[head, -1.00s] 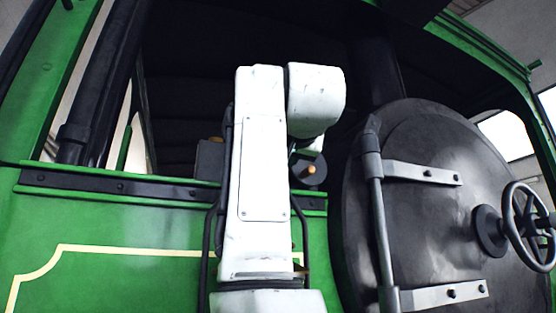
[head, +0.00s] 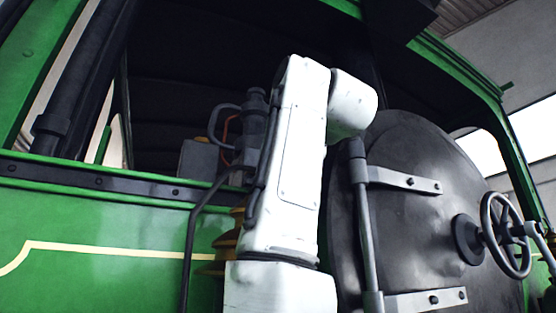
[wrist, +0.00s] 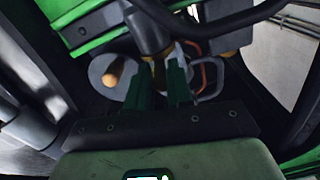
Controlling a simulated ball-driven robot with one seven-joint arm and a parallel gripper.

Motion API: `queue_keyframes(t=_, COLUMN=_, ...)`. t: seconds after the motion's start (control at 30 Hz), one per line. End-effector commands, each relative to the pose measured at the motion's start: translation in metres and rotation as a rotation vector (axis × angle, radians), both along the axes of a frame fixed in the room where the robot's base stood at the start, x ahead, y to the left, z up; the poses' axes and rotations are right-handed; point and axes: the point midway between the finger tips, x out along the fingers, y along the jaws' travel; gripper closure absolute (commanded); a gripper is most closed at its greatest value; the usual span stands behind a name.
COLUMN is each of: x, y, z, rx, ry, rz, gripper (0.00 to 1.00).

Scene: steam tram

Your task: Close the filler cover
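A round grey disc with a wooden knob, which looks like the filler cover (wrist: 98,72), is in the wrist view, left of my gripper (wrist: 158,82). Its knob (wrist: 113,79) points toward the camera. I cannot tell how far the cover stands open, and the filler opening is not clearly seen. My gripper's two dark green fingers are apart, with nothing clearly held between them. The left finger is close to the cover's right edge; I cannot tell whether they touch. In the head view my white arm hides the cover and the gripper.
A dark fitting (head: 256,110) with a grey loop handle (head: 218,122) and copper pipe stands left of my arm; the copper pipe (wrist: 212,74) also shows in the wrist view. The large round boiler door (head: 410,230) with its handwheel (head: 505,235) is at right. A green panel (head: 100,225) is at left.

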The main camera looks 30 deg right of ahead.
Motion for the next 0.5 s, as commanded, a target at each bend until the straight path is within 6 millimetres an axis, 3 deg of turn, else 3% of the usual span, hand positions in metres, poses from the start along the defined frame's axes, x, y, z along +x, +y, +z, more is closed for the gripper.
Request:
queue_keyframes(t=0.23, x=-0.0006, y=-0.0028, z=-0.0001, rx=0.002, ry=-0.001, rz=-0.005, gripper=0.56)
queue_keyframes(t=0.5, x=-0.0017, y=-0.0017, z=-0.0007, rx=0.001, ry=0.0, rz=-0.004, gripper=0.56)
